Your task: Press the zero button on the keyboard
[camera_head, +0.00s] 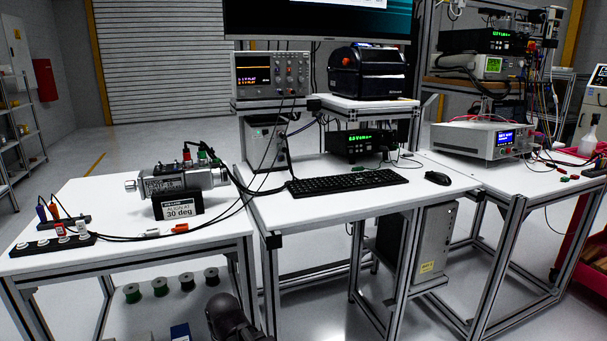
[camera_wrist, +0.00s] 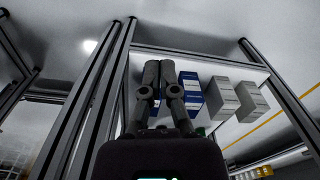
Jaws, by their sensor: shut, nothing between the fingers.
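A black keyboard (camera_head: 346,182) lies on the white top of the middle table in the head view. Its keys are too small to read, so I cannot pick out the zero button. My gripper (camera_wrist: 160,65) shows in the wrist view with its two dark fingers together and nothing between them. In the head view a dark rounded part of my arm shows low at the bottom edge, below the table tops and well apart from the keyboard. The keyboard is not in the wrist view.
A black mouse (camera_head: 437,178) lies right of the keyboard. The left table holds a servo motor (camera_head: 180,183) with a "30 deg" sign (camera_head: 180,209) and cables. Table frame posts and a lower shelf with blue boxes (camera_wrist: 190,90) and grey boxes (camera_wrist: 222,98) are close around my gripper.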

